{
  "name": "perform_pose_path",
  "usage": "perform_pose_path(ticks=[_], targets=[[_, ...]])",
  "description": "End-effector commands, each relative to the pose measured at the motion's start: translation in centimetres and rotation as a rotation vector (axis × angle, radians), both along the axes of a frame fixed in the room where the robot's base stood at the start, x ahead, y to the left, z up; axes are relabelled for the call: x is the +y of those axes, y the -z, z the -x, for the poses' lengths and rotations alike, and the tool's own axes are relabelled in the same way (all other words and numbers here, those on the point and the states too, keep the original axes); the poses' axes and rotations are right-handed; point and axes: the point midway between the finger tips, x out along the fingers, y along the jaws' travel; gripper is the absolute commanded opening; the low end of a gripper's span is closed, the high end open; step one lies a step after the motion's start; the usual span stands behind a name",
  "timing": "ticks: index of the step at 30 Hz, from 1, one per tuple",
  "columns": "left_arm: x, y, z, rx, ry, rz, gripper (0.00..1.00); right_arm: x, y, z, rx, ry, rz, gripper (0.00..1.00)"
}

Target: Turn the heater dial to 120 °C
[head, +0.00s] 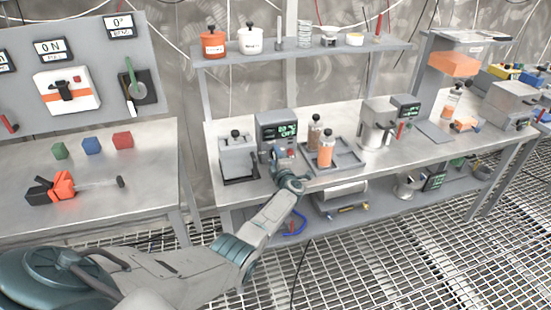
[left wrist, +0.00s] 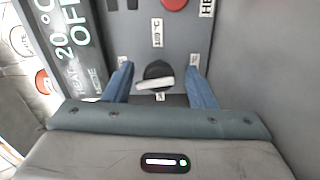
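The heater unit (head: 268,122) is a grey box on the middle bench with a green-lit display (head: 287,130). In the left wrist view its display (left wrist: 68,45) is cut off and reads "20 °C" and "OFF". The heater dial (left wrist: 157,75) is a small black knob with a pale pointer bar lying almost level. My left gripper (head: 281,158) is at the front of the heater. In the left wrist view the gripper (left wrist: 160,85) is open, one blue finger on each side of the dial, with visible gaps. My right gripper is not in view.
A red button (left wrist: 174,3) sits beyond the dial on the panel. A tray (head: 350,158) with two bottles stands right of the heater, and a grey box with a black knob (head: 238,155) stands left. A shelf (head: 300,53) hangs above.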

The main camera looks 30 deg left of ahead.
Motion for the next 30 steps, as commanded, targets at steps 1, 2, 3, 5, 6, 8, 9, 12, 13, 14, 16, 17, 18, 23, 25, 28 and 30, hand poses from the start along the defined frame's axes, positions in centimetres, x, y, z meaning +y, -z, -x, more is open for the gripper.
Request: perform_pose_path(ticks=[1,2,3,5,6,8,9,12,13,14,16,17,18,23,25,28,30], targets=[[0.0,0.0,0.0,0.000,0.000,0.000,0.52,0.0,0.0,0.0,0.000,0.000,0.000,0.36],[0.0,0.0,0.0,0.000,0.000,0.000,0.52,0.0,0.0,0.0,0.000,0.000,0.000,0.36],[0.0,0.0,0.0,0.000,-0.001,0.000,0.52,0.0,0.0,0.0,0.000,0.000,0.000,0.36],[0.0,0.0,0.0,-0.001,-0.001,-0.001,0.52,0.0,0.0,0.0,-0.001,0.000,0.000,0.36],[0.1,0.0,0.0,-0.001,-0.001,-0.001,0.52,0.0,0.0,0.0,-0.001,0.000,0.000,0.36],[0.0,0.0,0.0,-0.001,-0.001,-0.001,0.52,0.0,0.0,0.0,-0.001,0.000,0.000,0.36],[0.0,-0.1,0.1,-0.001,-0.001,0.000,0.52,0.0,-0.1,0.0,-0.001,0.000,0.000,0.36],[-0.5,-0.1,0.5,-0.001,0.000,-0.001,0.52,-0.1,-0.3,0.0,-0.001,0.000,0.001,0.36],[-0.8,0.0,0.7,-0.001,0.000,-0.001,0.52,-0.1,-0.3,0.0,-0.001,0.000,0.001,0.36],[-1.1,-0.1,0.9,-0.001,0.000,-0.001,0.52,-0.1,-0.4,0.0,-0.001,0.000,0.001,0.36],[-1.8,-0.1,1.6,-0.001,0.000,-0.001,0.52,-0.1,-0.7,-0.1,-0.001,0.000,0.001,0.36],[-2.2,-0.1,2.0,-0.002,0.000,0.001,0.52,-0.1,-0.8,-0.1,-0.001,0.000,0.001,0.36],[-2.9,0.0,2.4,-0.001,0.001,0.001,0.52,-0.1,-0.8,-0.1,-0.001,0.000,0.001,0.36],[-5.2,0.1,4.4,-0.001,0.001,0.002,0.52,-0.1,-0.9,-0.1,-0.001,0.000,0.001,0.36],[-6.0,0.1,5.1,-0.002,0.000,0.001,0.52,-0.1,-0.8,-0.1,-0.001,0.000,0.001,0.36],[-7.1,0.2,6.0,-0.001,0.001,0.002,0.52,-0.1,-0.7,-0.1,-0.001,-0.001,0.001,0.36],[-7.6,0.1,6.4,0.000,0.001,0.000,0.52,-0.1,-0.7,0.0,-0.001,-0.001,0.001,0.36]])
